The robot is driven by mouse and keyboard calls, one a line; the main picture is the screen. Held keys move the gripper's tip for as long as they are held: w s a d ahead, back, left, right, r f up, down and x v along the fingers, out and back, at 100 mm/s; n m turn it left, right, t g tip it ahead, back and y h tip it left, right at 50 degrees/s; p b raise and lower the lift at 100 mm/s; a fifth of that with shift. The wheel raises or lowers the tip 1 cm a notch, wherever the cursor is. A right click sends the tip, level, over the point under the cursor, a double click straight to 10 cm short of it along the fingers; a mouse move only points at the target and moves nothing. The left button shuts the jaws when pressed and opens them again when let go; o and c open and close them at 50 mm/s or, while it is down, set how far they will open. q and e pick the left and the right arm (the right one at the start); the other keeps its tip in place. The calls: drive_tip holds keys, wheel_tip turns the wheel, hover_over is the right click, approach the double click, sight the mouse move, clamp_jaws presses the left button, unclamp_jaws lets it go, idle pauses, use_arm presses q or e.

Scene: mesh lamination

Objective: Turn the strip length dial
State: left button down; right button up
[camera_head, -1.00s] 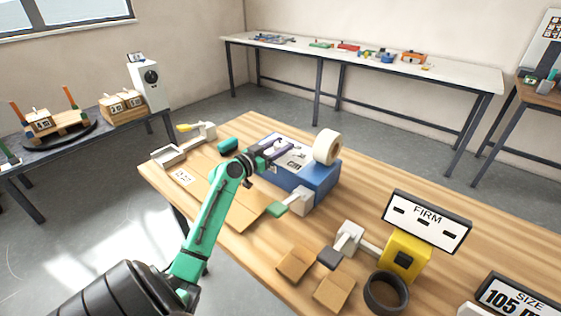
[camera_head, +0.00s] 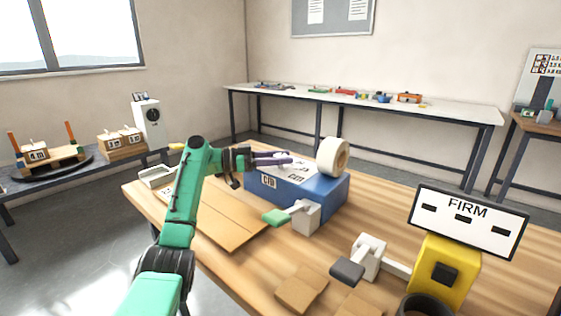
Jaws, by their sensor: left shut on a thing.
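The blue tape dispenser (camera_head: 330,196) stands on the wooden bench, with a pale top plate that carries printed marks. A roll of tape (camera_head: 332,155) sits at its back right, and a lever with a green handle (camera_head: 276,217) sticks out at its front. My left gripper (camera_head: 278,158) reaches over the top plate from the left. Its fingers are shut at the plate, on what seems to be the strip length dial; the fingers hide the dial, so its setting cannot be read. My right gripper is not in view.
A yellow device (camera_head: 455,262) with a "FIRM" sign (camera_head: 468,222) stands at the right front. Brown cardboard pieces (camera_head: 301,288) lie in front, and a flat cardboard sheet (camera_head: 225,222) lies left of the dispenser. A white table (camera_head: 460,117) stands along the back wall.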

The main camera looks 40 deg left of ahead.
use_arm(q)
drive_tip(key=shift+f+m+g+h, duration=0.1)
drive_tip(key=shift+m+g+h, duration=0.3)
drive_tip(key=shift+h, duration=0.1)
drive_tip(key=shift+c, duration=1.6)
unclamp_jaws()
